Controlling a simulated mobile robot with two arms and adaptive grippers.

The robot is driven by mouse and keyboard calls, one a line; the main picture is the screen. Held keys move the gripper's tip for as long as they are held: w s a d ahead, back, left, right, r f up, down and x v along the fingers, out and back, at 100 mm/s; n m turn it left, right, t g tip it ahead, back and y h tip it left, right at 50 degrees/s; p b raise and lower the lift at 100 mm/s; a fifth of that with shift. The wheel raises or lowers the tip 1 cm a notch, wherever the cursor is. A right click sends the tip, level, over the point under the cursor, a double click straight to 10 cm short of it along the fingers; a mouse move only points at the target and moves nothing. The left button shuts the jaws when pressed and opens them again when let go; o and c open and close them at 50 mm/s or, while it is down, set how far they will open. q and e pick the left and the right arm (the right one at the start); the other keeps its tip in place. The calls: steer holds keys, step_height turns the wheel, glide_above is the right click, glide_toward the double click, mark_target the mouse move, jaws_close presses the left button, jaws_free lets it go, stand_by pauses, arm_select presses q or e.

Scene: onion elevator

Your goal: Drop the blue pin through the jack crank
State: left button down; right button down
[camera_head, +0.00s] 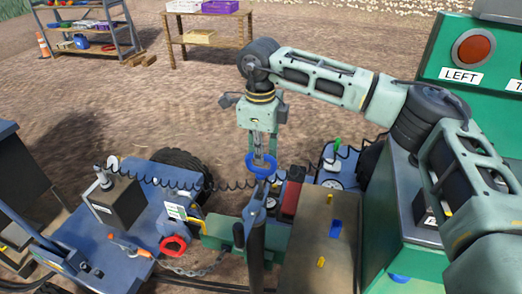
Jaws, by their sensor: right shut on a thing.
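The blue pin (261,167) shows as a thick blue ring below my right gripper (258,150). The gripper points down and is shut on it. The pin's shank is hard to make out. The ring is just above, in the picture, the blue-grey top of the jack crank (255,209), which stands on a dark upright post. I cannot tell whether the pin touches the crank. The hole in the crank is too small to see. My left gripper is not in view.
A blue trailer frame (135,225) with a red hexagonal ring (173,246) and chain lies to the left. A brown board (318,245) with small yellow and blue pieces is right of the jack. A green machine with a red LEFT button (474,48) stands at the right. Coiled cables cross behind.

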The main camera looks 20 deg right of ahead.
mark_target(261, 169)
steer(key=shift+f+b, duration=1.2)
steer(key=shift+f, duration=0.5)
steer(key=shift+b, duration=0.35)
stand_by(0.5)
steer(key=shift+f+b, duration=1)
steer(key=shift+f, duration=0.4)
steer(key=c, duration=1.6)
jaws_free()
steer(key=shift+c, duration=0.2)
steer(key=o, duration=0.4)
